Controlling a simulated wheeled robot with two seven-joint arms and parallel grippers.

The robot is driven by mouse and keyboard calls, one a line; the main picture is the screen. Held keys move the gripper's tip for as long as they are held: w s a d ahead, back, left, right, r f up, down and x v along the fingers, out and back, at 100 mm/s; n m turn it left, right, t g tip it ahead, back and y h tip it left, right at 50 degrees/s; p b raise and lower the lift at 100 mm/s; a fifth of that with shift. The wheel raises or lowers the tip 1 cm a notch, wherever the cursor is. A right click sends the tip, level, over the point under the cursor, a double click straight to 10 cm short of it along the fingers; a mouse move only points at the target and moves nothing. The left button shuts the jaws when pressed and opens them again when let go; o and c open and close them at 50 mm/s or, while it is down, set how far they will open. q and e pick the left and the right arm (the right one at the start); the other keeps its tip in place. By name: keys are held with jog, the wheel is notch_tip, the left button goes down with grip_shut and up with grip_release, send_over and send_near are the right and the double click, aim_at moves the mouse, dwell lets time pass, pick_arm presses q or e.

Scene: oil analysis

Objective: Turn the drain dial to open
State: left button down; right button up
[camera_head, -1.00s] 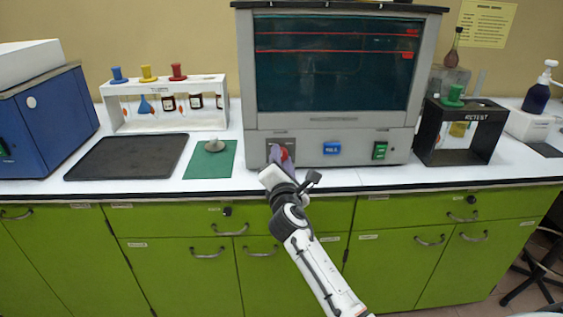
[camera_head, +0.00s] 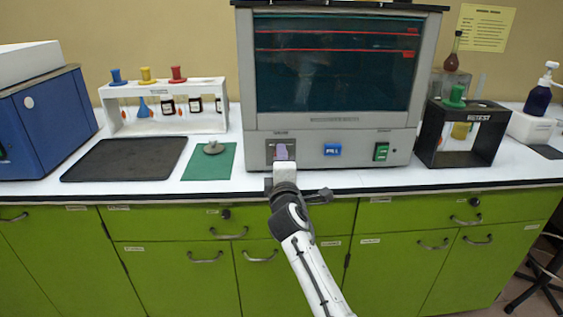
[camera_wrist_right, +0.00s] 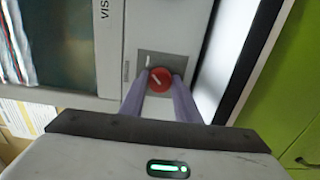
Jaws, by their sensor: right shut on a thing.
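The drain dial (camera_wrist_right: 159,79) is a round red knob with a short white line, on a grey plate low on the front of the grey cabinet (camera_head: 425,85). In the right wrist view its line lies diagonally, and a white mark shows on the plate beside it. My right gripper (camera_wrist_right: 159,88) is shut on the dial, with one purple finger on each side of it. In the head view the right gripper (camera_head: 281,153) covers the dial at the cabinet's lower left. My left gripper is not in view.
A blue FILL button (camera_head: 332,149) and a green switch (camera_head: 381,151) sit right of the dial. A green mat (camera_head: 225,165) with a grey weight-like piece (camera_head: 213,147), a black tray (camera_head: 125,158) and a white rack (camera_head: 119,110) are left. A black RETEST rack (camera_head: 434,145) stands right.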

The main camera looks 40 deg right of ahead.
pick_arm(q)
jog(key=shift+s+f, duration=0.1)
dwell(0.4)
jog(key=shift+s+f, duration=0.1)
pick_arm(e)
jog(key=o, duration=1)
jog(key=shift+o, duration=0.2)
jog(key=shift+a, duration=0.1)
